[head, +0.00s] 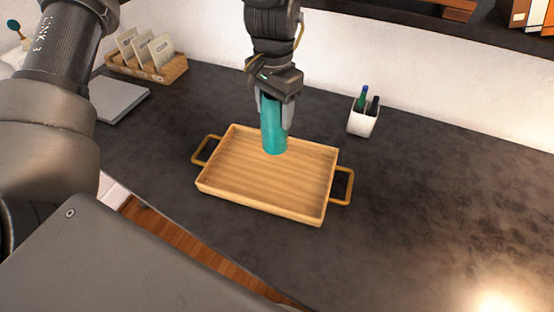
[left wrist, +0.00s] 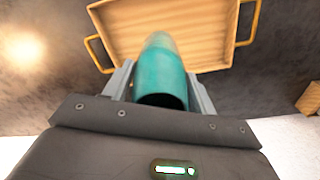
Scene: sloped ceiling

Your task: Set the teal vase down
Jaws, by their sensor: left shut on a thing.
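The teal vase (head: 273,128) is a plain upright cylinder over the back part of the wooden tray (head: 262,184). My left gripper (head: 275,110) points down from above and is shut on the vase's upper part. In the left wrist view the vase (left wrist: 162,70) sits between the two fingers (left wrist: 160,90), with the tray (left wrist: 205,28) beyond it. I cannot tell whether the vase's base touches the tray floor or is slightly above it. The rest of the tray is empty. My right gripper is not in view.
A white pen cup (head: 362,119) stands right of the tray at the back. A wooden holder with cards (head: 146,66) and a flat grey object (head: 117,99) are at the back left. The dark countertop (head: 430,200) is clear to the right.

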